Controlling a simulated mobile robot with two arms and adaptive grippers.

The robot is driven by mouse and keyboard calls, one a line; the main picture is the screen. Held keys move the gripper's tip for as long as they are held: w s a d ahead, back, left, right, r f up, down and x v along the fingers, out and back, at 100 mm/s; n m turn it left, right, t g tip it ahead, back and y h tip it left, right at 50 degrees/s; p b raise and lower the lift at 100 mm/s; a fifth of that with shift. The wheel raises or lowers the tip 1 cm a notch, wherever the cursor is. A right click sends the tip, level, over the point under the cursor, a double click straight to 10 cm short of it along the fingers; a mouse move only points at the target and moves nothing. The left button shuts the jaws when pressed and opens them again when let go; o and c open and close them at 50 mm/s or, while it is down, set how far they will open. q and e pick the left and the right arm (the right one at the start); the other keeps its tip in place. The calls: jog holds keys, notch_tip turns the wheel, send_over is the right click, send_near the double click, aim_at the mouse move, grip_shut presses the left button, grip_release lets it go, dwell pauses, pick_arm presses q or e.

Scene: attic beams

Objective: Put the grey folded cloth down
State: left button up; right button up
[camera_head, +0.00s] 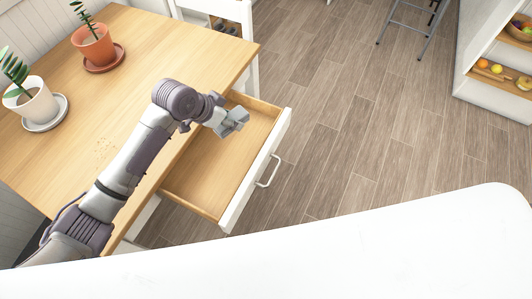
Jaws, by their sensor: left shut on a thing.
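My left gripper (226,121) comes in from the left, over the open drawer (222,166) of the wooden table. It is shut on a small grey thing, which looks like the grey folded cloth (237,120). The cloth is partly hidden by the gripper. It shows above the back part of the drawer; I cannot tell whether it touches the drawer's bottom. The drawer has a light wooden inside, a white front and a metal handle (268,171). Its visible inside is otherwise empty. My right gripper is not in view.
The wooden table (150,58) carries a plant in an orange pot (93,46) and one in a white pot (32,104), each on a saucer. A folding metal stand (408,24) is at the back. The floor between is clear.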

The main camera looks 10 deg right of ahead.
pick_arm(q)
jog(key=shift+s+d+f, duration=0.3)
jog(key=shift+d+f, duration=0.4)
jog(key=shift+d, duration=0.2)
send_over(245, 142)
jog(key=s+a, duration=0.1)
jog(key=a, duration=0.1)
notch_tip(245, 142, down, 4)
jog(key=shift+s+d+f+b, duration=0.1)
jog(key=shift+d+f+b, duration=0.1)
jog(key=shift+b, duration=0.1)
jog(key=shift+f, duration=0.35)
notch_tip(245, 142, down, 4)
jog(key=shift+r, duration=0.15)
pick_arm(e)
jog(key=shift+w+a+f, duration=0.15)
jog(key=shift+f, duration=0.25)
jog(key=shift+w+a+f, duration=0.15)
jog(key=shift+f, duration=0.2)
pick_arm(q)
jog(key=shift+f, duration=0.2)
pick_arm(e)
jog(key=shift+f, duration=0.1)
pick_arm(q)
jog(key=o, duration=1)
